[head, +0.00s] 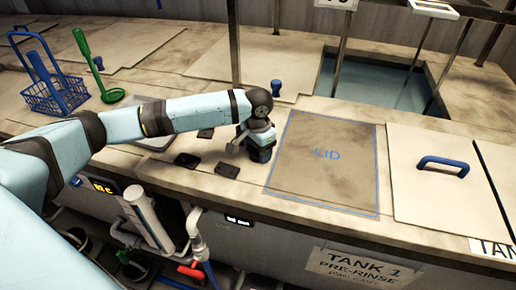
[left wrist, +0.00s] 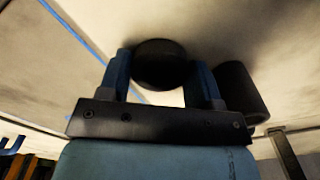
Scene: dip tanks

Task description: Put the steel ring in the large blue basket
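The large blue basket (head: 55,96) stands upright on the counter at the far left of the head view, its handle raised. My left gripper (head: 262,153) points down close to the counter, just left of the outlined LID area. In the left wrist view, the left gripper's blue fingers (left wrist: 162,78) stand apart on either side of a dark round object (left wrist: 160,66). I cannot tell whether they press on it. A dark cylinder (left wrist: 242,90) is just outside the right finger. I cannot make out a steel ring for certain. My right gripper is not in view.
Small dark flat pieces (head: 188,160) lie left of the gripper. A green ladle (head: 95,68) is beside the basket. An open tank (head: 375,84) is at the back right. The LID area (head: 325,180) is bare. A lid with a blue handle (head: 448,163) lies right.

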